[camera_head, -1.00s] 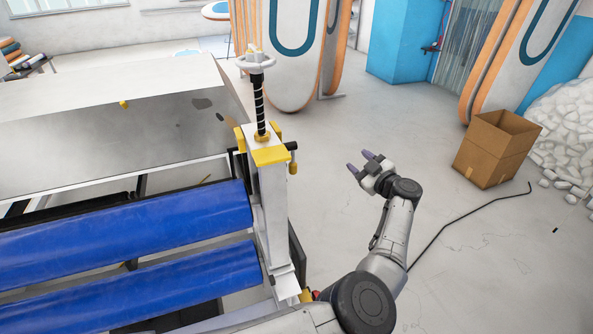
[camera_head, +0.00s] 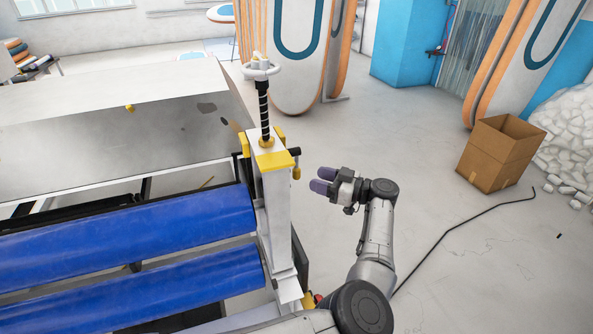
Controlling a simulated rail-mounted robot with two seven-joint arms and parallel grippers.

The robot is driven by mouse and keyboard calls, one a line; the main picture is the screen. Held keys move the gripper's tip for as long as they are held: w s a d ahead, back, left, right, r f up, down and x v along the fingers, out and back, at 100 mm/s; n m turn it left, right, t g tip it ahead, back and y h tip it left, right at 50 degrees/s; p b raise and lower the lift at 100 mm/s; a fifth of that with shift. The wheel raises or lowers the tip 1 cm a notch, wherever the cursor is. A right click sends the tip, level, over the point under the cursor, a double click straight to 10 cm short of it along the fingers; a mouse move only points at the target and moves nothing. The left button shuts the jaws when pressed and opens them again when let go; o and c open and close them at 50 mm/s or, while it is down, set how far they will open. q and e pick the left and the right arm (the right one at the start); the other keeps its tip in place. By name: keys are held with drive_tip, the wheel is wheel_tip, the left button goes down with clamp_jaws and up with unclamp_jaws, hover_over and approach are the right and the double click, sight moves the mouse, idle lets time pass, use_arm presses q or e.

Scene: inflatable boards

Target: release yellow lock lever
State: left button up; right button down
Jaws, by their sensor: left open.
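The yellow lock lever (camera_head: 297,172) is a small knob-like handle hanging below a black pin on the right side of the white post (camera_head: 276,215). The post has a yellow cap (camera_head: 275,160) and carries a black screw with a white handwheel (camera_head: 261,71). My left gripper (camera_head: 320,179) is open and empty, its purple-grey fingertips pointing left at the lever. In the picture a small gap lies between fingertips and lever; depth is hard to tell. My right gripper is out of view.
Blue rollers (camera_head: 130,235) and a grey metal table (camera_head: 110,140) fill the left. A cardboard box (camera_head: 490,165) stands on the floor at right, with a black cable (camera_head: 465,226) nearby. Tall inflatable boards (camera_head: 295,60) stand behind.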

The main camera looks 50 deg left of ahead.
sight(297, 178)
use_arm(q)
drive_tip(key=x, duration=0.7)
drive_tip(key=shift+s+a+p, duration=0.1)
drive_tip(key=shift+a+p, duration=0.15)
drive_tip(key=shift+p, duration=0.1)
drive_tip(key=shift+c, duration=0.5)
clamp_jaws()
drive_tip(key=shift+r, duration=0.1)
